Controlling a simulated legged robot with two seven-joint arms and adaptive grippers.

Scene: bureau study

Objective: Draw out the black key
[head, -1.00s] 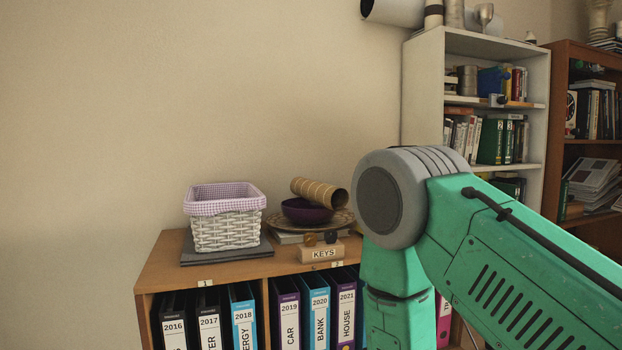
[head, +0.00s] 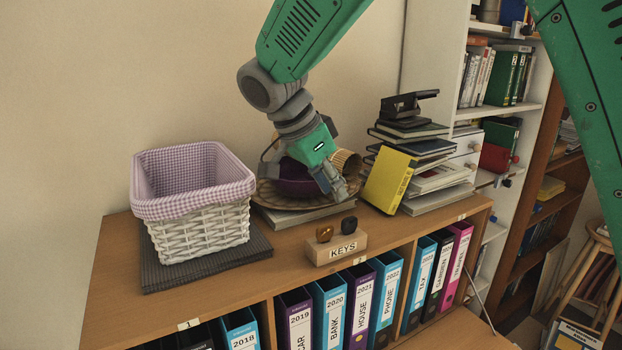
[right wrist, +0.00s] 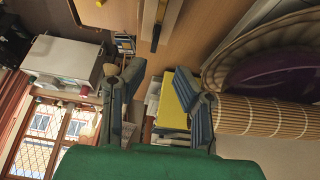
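A small wooden block labelled KEYS (head: 337,250) stands near the shelf's front edge. The black key (head: 349,222) stands up from its right part, with an amber-brown key (head: 324,234) to the left. Only the key heads show. My right gripper (head: 328,186) hangs above and behind the block, in front of the purple bowl, apart from the keys. In the right wrist view its two fingers (right wrist: 157,85) are spread with nothing between them. A pale wooden piece with a dark part at the top of that view may be the block. My left gripper is out of view.
A white wicker basket (head: 200,237) stands on the left. Behind the block are a purple bowl (head: 292,178) and a rolled bamboo mat (head: 347,163). A yellow book (head: 388,181) leans on a book stack at right. The shelf top around the block is clear.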

